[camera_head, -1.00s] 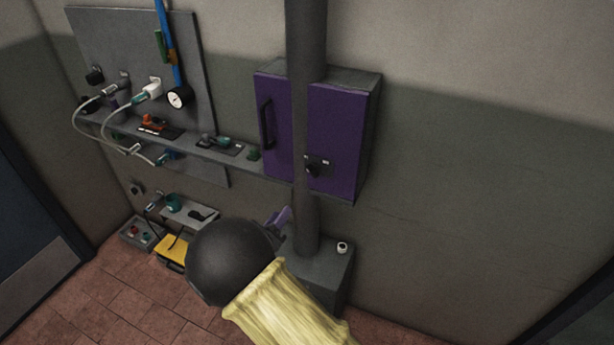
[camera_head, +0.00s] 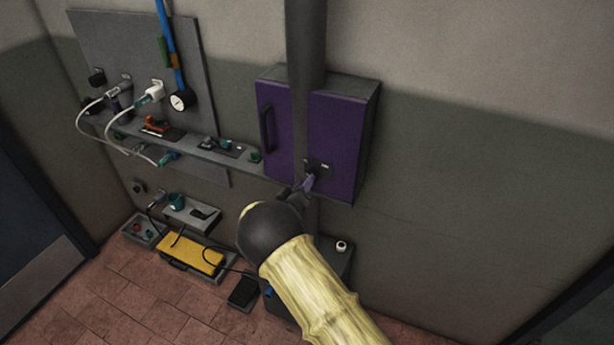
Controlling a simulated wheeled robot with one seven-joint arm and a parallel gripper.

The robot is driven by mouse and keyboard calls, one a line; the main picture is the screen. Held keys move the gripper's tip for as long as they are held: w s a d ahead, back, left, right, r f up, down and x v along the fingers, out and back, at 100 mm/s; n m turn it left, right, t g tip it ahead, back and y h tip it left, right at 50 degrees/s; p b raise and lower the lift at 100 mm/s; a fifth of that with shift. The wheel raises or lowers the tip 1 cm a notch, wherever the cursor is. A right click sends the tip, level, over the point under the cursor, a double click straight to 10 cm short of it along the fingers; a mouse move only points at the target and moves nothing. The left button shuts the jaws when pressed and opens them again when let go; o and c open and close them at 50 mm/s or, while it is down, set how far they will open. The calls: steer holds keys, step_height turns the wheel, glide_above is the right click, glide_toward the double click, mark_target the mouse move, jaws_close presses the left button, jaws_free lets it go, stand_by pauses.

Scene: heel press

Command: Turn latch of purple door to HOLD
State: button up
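The purple door (camera_head: 335,125) is the front of a grey wall cabinet, with a dark vertical handle (camera_head: 268,128) on its left side. A dark vertical column crosses in front of the door. The small dark latch (camera_head: 322,166) sits low on the door, just right of the column, with small pale marks beside it. My gripper (camera_head: 307,184) is at the latch's lower left, its purple finger tip very close to it or touching; I cannot tell which. Its fingers are small and partly hidden, so their opening is unclear. The latch's setting is too small to read.
A grey shelf and panel (camera_head: 190,60) with hoses, a gauge (camera_head: 181,100) and fittings are left of the cabinet. Below are trays, a yellow box (camera_head: 191,252) and a dark pedal (camera_head: 243,292) on the tiled floor. The wall right of the cabinet is clear.

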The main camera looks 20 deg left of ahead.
steer(key=shift+w+d, duration=0.1)
steer(key=shift+w, duration=1.15)
jaws_close()
